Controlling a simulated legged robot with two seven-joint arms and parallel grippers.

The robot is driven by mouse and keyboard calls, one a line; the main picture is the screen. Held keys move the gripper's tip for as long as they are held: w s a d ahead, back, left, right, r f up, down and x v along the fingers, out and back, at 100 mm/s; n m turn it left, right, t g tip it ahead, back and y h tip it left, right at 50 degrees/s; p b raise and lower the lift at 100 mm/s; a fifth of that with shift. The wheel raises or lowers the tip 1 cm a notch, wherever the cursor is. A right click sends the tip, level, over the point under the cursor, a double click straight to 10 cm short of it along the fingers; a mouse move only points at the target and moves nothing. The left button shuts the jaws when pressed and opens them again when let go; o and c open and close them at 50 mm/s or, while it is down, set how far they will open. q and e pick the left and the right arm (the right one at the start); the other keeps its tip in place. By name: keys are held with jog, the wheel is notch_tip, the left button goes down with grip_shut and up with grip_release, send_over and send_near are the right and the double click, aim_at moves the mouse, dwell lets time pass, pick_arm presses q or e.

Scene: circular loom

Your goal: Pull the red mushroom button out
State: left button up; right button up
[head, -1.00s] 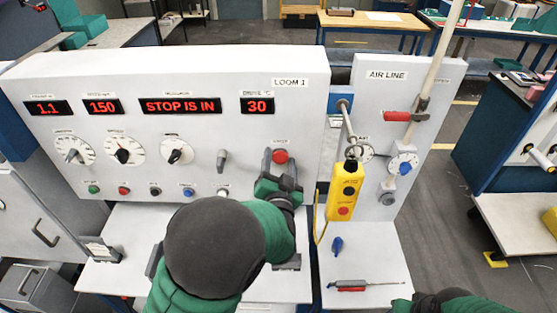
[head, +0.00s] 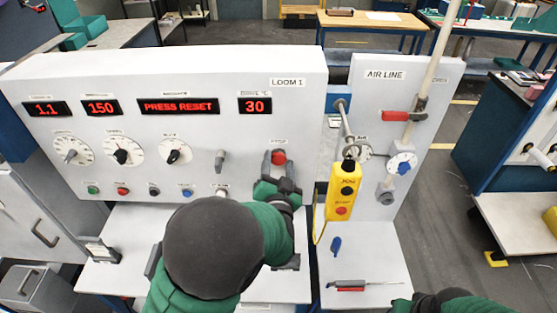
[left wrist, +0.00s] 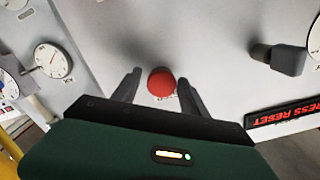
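The red mushroom button (head: 279,157) is on the front of the white LOOM 1 panel, at its right end. It also shows in the left wrist view (left wrist: 161,83), with its round red cap in full view. My left gripper (head: 278,164) is in front of it. In the left wrist view the two fingers (left wrist: 158,92) are spread, one on each side of the cap, with gaps between. The panel's display (head: 178,106) reads PRESS RESET. Part of my right arm shows at the bottom right; its gripper is not visible.
A grey lever (head: 220,160) is left of the button, above a row of small buttons. A yellow pendant (head: 343,190) hangs to the right, near the AIR LINE panel (head: 430,130). A screwdriver (head: 352,286) lies on the shelf below.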

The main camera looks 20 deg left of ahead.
pick_arm(q)
jog(key=shift+o, duration=0.8)
jog(key=shift+w+a, duration=0.15)
jog(key=shift+w, duration=0.05)
jog(key=shift+s+r, duration=0.1)
jog(key=v, duration=0.8)
jog(key=shift+p, duration=0.3)
jog(key=shift+r, duration=0.1)
